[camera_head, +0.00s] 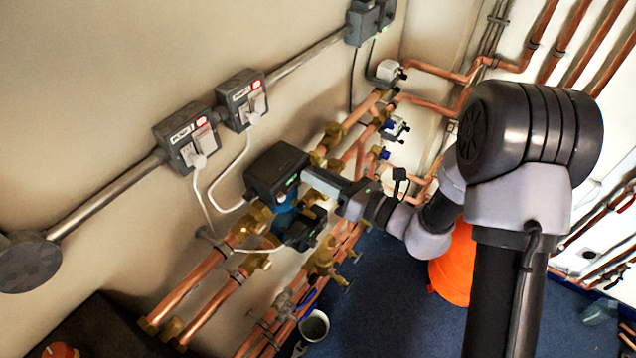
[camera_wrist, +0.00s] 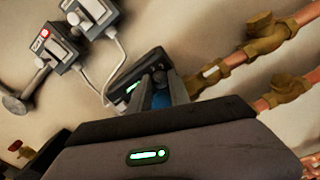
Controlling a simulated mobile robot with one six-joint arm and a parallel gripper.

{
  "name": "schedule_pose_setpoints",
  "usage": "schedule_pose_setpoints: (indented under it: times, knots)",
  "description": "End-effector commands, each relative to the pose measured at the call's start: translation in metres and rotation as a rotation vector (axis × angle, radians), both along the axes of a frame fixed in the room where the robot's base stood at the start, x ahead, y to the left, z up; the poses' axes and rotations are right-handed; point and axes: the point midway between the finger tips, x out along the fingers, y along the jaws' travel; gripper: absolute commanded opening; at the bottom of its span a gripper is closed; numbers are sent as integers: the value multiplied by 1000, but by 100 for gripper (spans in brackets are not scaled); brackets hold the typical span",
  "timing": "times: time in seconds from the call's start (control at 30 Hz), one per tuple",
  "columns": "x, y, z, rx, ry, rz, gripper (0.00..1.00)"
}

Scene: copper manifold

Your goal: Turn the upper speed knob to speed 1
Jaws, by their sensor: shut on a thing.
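The upper pump (camera_head: 277,172) is a dark box with a green light and a blue body, mounted on the copper pipes. It also shows in the wrist view (camera_wrist: 136,78). My gripper (camera_head: 310,177) reaches it from the right, with its fingertips at the pump's front face. In the wrist view my gripper (camera_wrist: 163,86) is shut on a small dark part at the pump face, which appears to be the upper speed knob (camera_wrist: 159,76). The fingers hide most of the knob, and its setting cannot be read. A lower dark pump (camera_head: 300,231) sits just below.
Two grey switched sockets (camera_head: 188,137) (camera_head: 241,99) with white plugs and cables are on the wall. Copper pipes with brass valves (camera_head: 252,221) run close around the pumps. An orange object (camera_head: 455,265) and a grey bucket (camera_head: 314,326) stand on the blue floor.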

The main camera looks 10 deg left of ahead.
Motion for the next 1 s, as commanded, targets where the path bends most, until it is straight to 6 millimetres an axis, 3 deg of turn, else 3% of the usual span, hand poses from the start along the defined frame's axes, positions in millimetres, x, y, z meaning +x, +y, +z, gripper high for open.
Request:
schedule_pose_setpoints:
  times: [0.4, 1.0]
  knots:
    - [-1, 0, -2, -75, -179, 0, 0]
    - [0, 0, 0, -88, -211, 0, 0]
